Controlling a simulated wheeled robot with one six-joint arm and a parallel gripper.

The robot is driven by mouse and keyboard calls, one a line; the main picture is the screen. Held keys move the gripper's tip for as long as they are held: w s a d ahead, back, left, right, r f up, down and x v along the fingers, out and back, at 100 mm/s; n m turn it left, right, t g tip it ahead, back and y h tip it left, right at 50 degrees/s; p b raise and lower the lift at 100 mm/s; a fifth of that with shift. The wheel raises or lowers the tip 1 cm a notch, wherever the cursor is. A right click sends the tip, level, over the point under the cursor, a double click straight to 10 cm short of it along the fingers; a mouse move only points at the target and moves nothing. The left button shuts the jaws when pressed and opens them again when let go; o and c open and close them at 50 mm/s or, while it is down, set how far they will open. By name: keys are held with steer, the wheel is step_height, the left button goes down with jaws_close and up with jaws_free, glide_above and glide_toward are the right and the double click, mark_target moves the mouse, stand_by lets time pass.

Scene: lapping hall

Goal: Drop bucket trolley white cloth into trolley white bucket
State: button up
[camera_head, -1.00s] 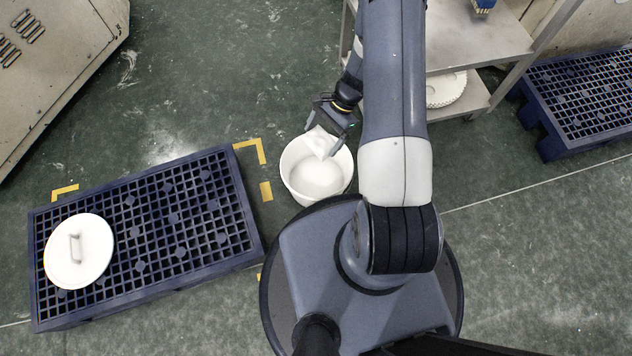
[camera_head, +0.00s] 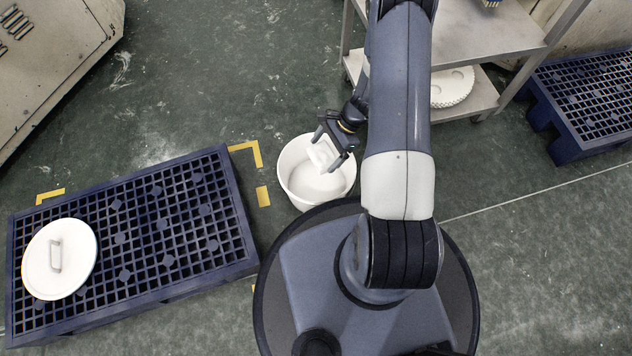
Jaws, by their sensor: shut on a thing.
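The white bucket (camera_head: 300,190) stands open on the floor in the middle of the head view, just left of my arm. My gripper (camera_head: 328,154) is over the far part of its opening, pointing down to the left. The gripper is shut on the white cloth (camera_head: 320,152), which hangs between the fingers above or within the bucket mouth. I cannot tell how far below the rim the cloth reaches. White on white makes its lower edge hard to see.
A blue plastic pallet (camera_head: 232,205) lies left of the bucket, with a white lid (camera_head: 75,255) on it. A grey shelf unit (camera_head: 480,40) stands at the back right, with a white disc (camera_head: 452,88) on its lower shelf. Another blue pallet (camera_head: 575,150) is far right.

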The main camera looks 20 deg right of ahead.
steer(key=shift+f, duration=0.7)
steer(key=o, duration=0.8)
steer(key=shift+c, duration=0.2)
steer(key=p+v, duration=0.3)
steer(key=v, duration=0.7)
steer(key=shift+d+r+p, duration=0.2)
steer(key=shift+r+p, duration=0.15)
steer(key=shift+p, duration=0.05)
steer(key=b+x, duration=0.4)
steer(key=x, duration=0.7)
step_height(320, 180, up, 4)
steer(key=p, duration=0.2)
steer(key=shift+w+r+p, duration=0.1)
steer(key=shift+r+p, duration=0.1)
steer(key=shift+p, duration=0.2)
steer(key=shift+r+p, duration=0.4)
steer(key=shift+r, duration=0.25)
